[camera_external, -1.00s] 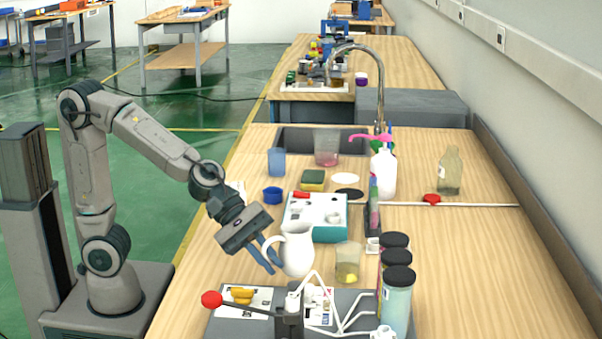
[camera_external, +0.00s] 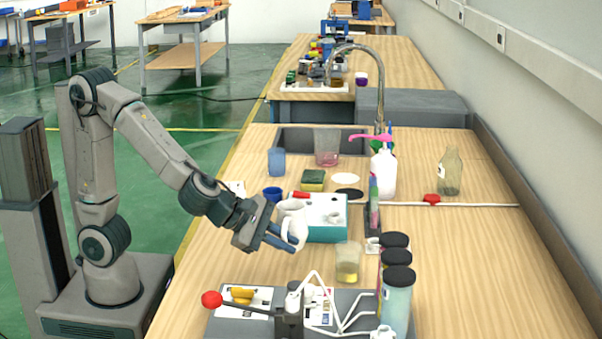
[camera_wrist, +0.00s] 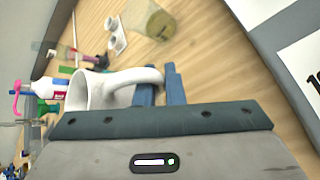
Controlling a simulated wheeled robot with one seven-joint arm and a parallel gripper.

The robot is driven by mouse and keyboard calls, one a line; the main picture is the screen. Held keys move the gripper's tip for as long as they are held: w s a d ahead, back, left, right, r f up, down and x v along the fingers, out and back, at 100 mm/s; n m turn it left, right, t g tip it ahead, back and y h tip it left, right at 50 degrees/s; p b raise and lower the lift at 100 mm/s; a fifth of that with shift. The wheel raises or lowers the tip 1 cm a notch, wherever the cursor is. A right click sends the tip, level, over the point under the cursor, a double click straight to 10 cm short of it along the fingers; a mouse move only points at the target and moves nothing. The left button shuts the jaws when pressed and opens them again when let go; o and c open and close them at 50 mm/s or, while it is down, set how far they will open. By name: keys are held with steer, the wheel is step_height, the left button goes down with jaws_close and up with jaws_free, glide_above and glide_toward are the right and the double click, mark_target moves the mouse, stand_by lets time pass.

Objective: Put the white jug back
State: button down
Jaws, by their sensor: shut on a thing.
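The white jug (camera_external: 293,224) is held by its handle in my gripper (camera_external: 281,239), above the table and in front of the teal-and-white box. In the wrist view the jug (camera_wrist: 98,90) lies across the picture with its open mouth towards the left. The blue fingers of my gripper (camera_wrist: 160,88) are shut on the handle. In the external view the fingers cover part of the jug. I cannot tell the gap between the jug and the table.
A glass beaker with yellow liquid (camera_external: 347,263) stands just right of the jug. The teal-and-white box (camera_external: 327,233) is behind it. Dark-lidded bottles (camera_external: 397,300) and the grey dispensing stand (camera_external: 255,325) are in front.

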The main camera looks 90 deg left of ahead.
steer(key=s+d+r+n+g+y+p, duration=0.1)
steer(key=s+d+r+n+y+p, duration=0.25)
steer(key=s, duration=0.35)
steer(key=s+d+r+n+g+y+p, duration=0.1)
steer(key=s+d+r+n+y+p, duration=0.15)
steer(key=s+d+p, duration=0.4)
steer(key=shift+h, duration=0.4)
steer(key=b+x, duration=0.1)
steer(key=x, duration=0.3)
steer(key=s+a+b+x, duration=0.1)
steer(key=x, duration=0.3)
steer(key=a+b+x, duration=0.1)
steer(key=x, duration=0.4)
steer(key=shift+s+a+r, duration=0.1)
steer(key=shift+s+r, duration=0.1)
steer(key=shift+f, duration=1.95)
steer(key=shift+f+b, duration=0.1)
steer(key=shift+b, duration=0.2)
steer(key=c, duration=1.5)
jaws_free()
